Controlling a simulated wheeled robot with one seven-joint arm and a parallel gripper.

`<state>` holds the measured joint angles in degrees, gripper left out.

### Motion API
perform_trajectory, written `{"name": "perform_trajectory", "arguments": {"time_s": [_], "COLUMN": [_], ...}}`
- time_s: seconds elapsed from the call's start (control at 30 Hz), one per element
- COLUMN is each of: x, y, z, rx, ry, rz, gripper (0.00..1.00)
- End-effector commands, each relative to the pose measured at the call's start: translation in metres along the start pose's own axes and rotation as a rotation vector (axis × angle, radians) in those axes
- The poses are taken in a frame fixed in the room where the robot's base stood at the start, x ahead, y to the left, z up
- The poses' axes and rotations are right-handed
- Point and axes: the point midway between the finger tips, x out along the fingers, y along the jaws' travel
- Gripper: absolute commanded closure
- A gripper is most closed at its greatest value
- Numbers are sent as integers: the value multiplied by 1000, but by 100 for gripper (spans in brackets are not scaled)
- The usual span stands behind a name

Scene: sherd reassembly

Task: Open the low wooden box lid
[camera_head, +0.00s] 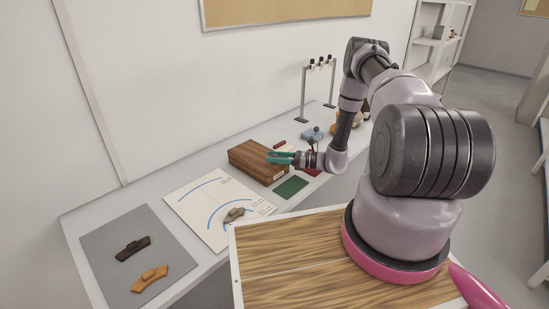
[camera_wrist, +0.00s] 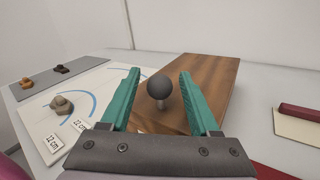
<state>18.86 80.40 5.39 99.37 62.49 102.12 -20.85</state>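The low wooden box (camera_head: 250,157) stands on the white bench, its brown top flat and closed as far as I can see. In the wrist view the box (camera_wrist: 205,72) lies ahead of my gripper, and a dark round knob (camera_wrist: 158,87) on a short pale stem shows at its near part. My gripper (camera_head: 274,156) is at the right part of the box in the head view. Its two teal fingers (camera_wrist: 160,78) are open, one on each side of the knob in the picture, with a gap on both sides. How deep the knob sits between them is unclear.
A white sheet with blue arcs (camera_head: 194,195) and a grey sherd (camera_head: 235,213) lies left of the box. A grey mat (camera_head: 110,249) holds dark and orange sherds. A green pad (camera_head: 291,187) lies in front; a metal stand (camera_head: 304,92) rises behind.

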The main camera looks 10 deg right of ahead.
Motion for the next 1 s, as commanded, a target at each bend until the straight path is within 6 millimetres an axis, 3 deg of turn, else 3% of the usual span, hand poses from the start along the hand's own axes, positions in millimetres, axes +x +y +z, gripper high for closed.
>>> {"name": "perform_trajectory", "arguments": {"time_s": [0.03,0.13,1.0], "x": [0,0,-1], "y": [0,0,0], "z": [0,0,0], "rx": [0,0,0], "ry": [0,0,0], "rz": [0,0,-1], "gripper": [61,99,100]}}
